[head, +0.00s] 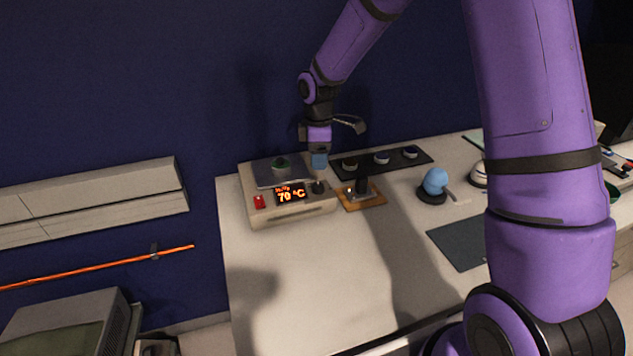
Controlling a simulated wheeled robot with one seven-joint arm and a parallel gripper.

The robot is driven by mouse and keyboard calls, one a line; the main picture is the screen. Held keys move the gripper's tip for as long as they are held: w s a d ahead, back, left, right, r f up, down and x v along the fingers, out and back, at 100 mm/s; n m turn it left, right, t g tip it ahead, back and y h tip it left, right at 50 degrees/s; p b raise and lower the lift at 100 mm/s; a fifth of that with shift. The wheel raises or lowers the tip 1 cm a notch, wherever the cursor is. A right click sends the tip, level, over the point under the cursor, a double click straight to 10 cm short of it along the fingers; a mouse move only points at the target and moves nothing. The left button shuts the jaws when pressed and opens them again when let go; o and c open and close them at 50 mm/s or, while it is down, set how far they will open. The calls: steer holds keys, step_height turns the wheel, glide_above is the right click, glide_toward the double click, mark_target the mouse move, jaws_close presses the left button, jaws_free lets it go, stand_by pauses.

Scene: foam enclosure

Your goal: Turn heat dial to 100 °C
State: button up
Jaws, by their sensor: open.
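The heating device (318,206) is a beige box at the back left of the white table. Its display (291,193) glows orange and reads 70 °C. A dark heat dial (318,187) sits to the right of the display. A red switch (259,201) is at its front left, and a small greenish vessel (281,168) stands on its dark top plate. My gripper (319,160) points down just above the dial, open. A gap seems to show between it and the dial. The fingers are small here, and contact cannot be judged exactly.
Right of the device stands a wooden board (375,201) with a dark upright object. Behind it a black strip (425,159) holds three small round items. A blue ball on a dark base (436,181) and a dark mat (455,245) lie further right. The table's front left (300,290) is clear.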

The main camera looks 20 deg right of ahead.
mark_target(318, 185)
step_height(318, 185, down, 9)
steer(key=shift+f, duration=0.1)
stand_by(0.3)
steer(key=c, duration=0.9)
steer(key=shift+m, duration=2.3)
steer(key=o, duration=0.9)
steer(key=shift+s, duration=0.1)
